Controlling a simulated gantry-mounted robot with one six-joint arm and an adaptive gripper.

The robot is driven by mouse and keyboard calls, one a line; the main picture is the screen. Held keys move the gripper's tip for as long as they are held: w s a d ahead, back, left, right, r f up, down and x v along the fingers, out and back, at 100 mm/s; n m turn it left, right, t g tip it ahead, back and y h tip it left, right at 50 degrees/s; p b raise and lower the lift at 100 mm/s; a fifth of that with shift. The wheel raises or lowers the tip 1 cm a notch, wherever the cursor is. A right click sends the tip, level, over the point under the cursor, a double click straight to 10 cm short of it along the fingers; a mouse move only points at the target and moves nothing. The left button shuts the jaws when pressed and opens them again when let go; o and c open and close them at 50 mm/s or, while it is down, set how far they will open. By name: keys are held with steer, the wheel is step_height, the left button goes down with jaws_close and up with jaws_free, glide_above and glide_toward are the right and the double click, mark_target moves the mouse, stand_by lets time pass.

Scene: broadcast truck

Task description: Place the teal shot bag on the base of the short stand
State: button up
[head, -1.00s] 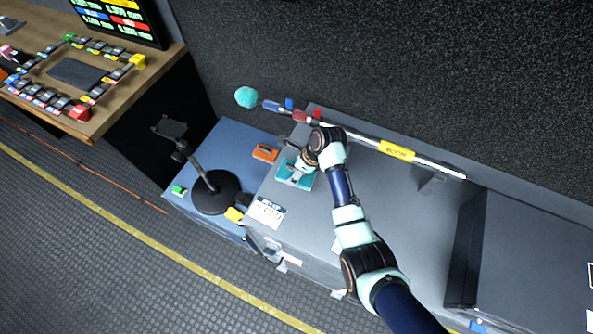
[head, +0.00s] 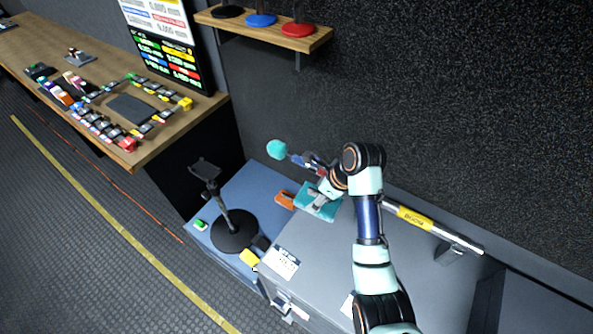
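The teal shot bag (head: 328,212) is at my gripper (head: 318,198), over the left part of the grey case top. The gripper's fingers look closed on the bag's middle, and the bag seems raised a little; the arm's wrist hides part of the grip. The short stand is black, with a round base (head: 232,237) on the blue case, a slim pole and a flat head plate (head: 205,170). The visible part of the base top is bare. The bag is to the right of the stand, apart from it.
A boom pole (head: 413,217) with a teal fuzzy tip (head: 277,149) lies behind the gripper. An orange item (head: 285,200), a green item (head: 200,224) and a yellow item (head: 250,258) are near the base. A wooden desk (head: 160,150) stands left; a shelf (head: 262,28) is above.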

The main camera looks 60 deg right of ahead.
step_height(320, 180, up, 25)
steer(key=p, duration=2.4)
steer(key=shift+p, duration=0.3)
